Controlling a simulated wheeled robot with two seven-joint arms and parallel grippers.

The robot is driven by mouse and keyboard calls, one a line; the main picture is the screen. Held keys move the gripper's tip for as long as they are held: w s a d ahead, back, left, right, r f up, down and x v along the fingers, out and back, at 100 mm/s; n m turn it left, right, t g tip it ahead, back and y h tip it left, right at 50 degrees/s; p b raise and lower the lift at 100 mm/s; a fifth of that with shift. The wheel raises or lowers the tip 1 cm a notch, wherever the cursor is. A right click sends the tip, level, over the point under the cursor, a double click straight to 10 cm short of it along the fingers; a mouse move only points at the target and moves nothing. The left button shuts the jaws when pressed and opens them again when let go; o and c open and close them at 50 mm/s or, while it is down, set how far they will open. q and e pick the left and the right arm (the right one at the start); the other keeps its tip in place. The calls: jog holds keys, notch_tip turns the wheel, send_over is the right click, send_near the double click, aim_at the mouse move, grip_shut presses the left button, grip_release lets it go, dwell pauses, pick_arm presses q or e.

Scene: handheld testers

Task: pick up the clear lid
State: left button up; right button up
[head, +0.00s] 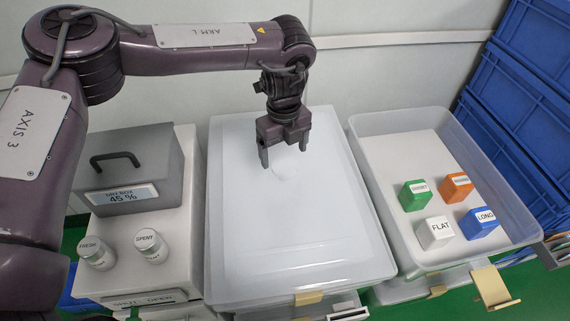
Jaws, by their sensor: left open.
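The clear lid (292,225) is a large translucent sheet lying flat on the middle bin (300,292). A small pale round spot, perhaps its knob, shows just below my left gripper (284,157). My left gripper points down over the upper middle of the lid, fingers apart and nothing between them. I cannot tell whether the fingertips touch the lid. My right gripper is not in view.
An open clear bin (370,190) at right holds several labelled blocks. At left stand a grey handled box (130,165) and two jars, FRESH (96,253) and SPENT (151,246). Blue crates (520,110) are stacked at far right. A wall (390,75) stands behind.

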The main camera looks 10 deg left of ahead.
aim_at(285, 164)
pick_arm(q)
jog(key=shift+f, duration=0.25)
notch_tip(285, 164, down, 7)
jog(key=shift+w+f, duration=0.1)
jog(key=c, duration=1.3)
